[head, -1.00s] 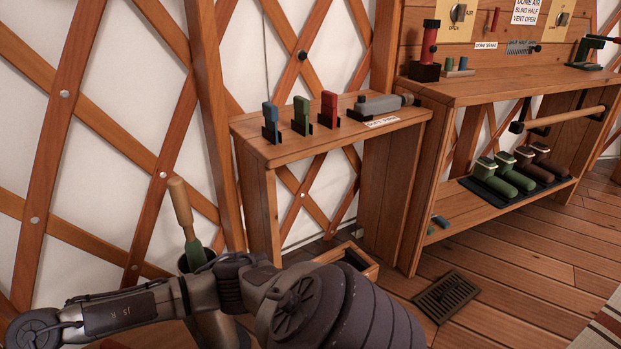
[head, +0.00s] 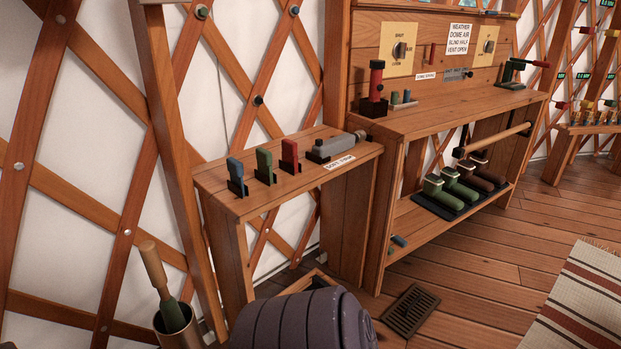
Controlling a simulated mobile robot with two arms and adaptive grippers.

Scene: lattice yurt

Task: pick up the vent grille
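The vent grille (head: 411,310) is a dark, slotted rectangular plate. It lies flat on the wooden floor in the head view, low and right of centre, in front of the workbench.
A small side table (head: 286,180) with coloured-handled tools stands left of the workbench (head: 432,128). Boots sit on a mat on its low shelf. A metal pot (head: 178,327) with a wooden-handled tool stands lower left. A striped rug (head: 580,300) lies right; floor between is clear.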

